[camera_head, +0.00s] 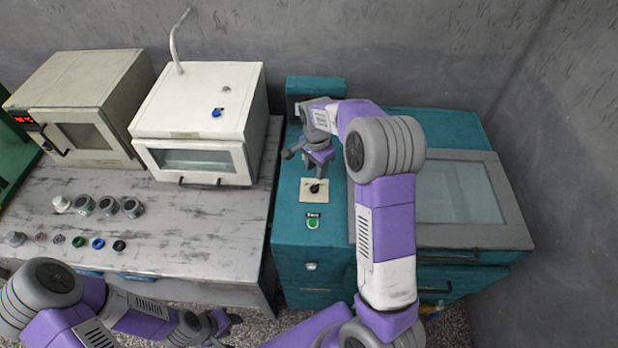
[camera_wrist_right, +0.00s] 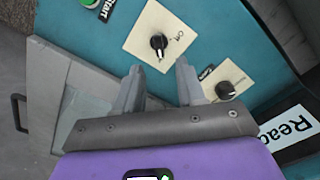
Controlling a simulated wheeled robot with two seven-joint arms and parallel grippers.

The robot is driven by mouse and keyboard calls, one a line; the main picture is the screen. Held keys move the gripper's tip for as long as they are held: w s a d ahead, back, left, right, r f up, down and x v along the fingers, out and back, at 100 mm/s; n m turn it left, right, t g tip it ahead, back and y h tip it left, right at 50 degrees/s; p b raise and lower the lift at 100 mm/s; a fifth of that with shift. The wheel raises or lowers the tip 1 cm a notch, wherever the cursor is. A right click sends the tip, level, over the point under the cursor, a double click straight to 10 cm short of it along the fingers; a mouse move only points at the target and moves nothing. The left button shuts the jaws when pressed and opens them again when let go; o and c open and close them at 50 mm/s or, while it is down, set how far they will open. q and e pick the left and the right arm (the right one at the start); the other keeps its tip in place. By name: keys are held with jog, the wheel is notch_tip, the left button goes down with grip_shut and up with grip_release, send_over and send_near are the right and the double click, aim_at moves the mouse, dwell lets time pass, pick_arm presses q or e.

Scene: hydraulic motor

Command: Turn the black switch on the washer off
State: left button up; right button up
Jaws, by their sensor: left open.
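The washer (camera_head: 300,238) is the teal machine on the right. Its black switch (camera_head: 314,188) is a small knob on a cream plate on the top panel. In the right wrist view the switch (camera_wrist_right: 158,43) lies just beyond the fingertips, roughly midway between them and not gripped. My right gripper (camera_head: 319,172) points down above the plate; in its wrist view the gripper (camera_wrist_right: 157,70) is open and empty. My left gripper (camera_head: 224,322) is low at the bottom of the head view, open, away from the washer.
A second black knob (camera_wrist_right: 226,91) on its own plate is close to one right finger. A green start button (camera_head: 313,223) is in front of the switch. A display with "Read" lettering (camera_wrist_right: 291,128) is nearby. White machines and a bench (camera_head: 190,222) with several knobs stand left.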

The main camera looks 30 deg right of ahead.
aim_at(316, 184)
jog(key=shift+w+d+f, duration=0.1)
jog(key=shift+w+f, duration=0.05)
jog(key=shift+f, duration=0.1)
jog(key=f, duration=0.6)
jog(key=shift+s+f, duration=0.2)
jog(key=shift+f, duration=0.15)
jog(key=shift+c, duration=0.3)
grip_shut()
